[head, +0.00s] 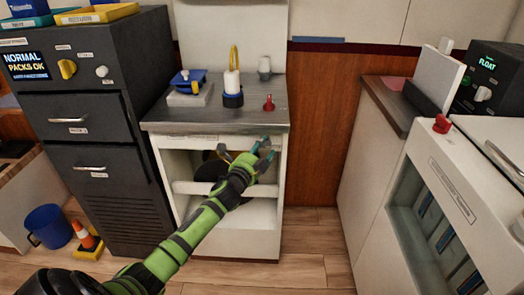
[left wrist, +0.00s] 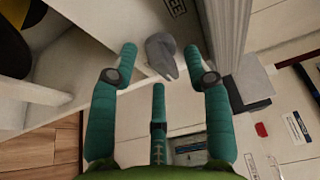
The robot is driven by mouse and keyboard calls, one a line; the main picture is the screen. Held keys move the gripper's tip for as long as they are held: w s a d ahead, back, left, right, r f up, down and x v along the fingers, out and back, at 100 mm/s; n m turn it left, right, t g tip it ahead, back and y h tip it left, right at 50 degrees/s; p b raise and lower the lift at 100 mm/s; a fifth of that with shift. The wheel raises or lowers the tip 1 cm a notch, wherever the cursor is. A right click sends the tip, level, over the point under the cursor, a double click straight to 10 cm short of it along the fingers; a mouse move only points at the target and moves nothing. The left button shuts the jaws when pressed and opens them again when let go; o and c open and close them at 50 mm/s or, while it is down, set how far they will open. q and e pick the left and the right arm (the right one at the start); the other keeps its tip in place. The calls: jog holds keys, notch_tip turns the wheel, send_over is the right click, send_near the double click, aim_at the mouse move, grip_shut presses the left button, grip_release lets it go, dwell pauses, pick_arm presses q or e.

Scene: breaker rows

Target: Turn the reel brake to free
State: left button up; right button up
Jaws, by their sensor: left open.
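A grey knob (left wrist: 162,52), which appears to be the reel brake, sticks out from a white cabinet face in the left wrist view. A small label (left wrist: 175,8), too small to read, is beside it. My left gripper (left wrist: 160,62) is open, with its teal fingers on either side of the knob; contact cannot be told. In the head view my left gripper (head: 246,158) is at the upper front of the white cabinet (head: 230,245) and hides the knob. A dark reel (head: 207,170) with yellow sits inside the cabinet, partly covered. My right gripper is not in view.
The grey countertop (head: 205,120) above holds a blue padlock-like item (head: 187,77), a blue-based bottle (head: 232,95) and a red knob (head: 268,103). A dark drawer cabinet (head: 90,170) stands left. A white cabinet (head: 450,185) stands right. Floor (head: 310,245) in front is clear.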

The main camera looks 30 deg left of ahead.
pick_arm(q)
grip_shut()
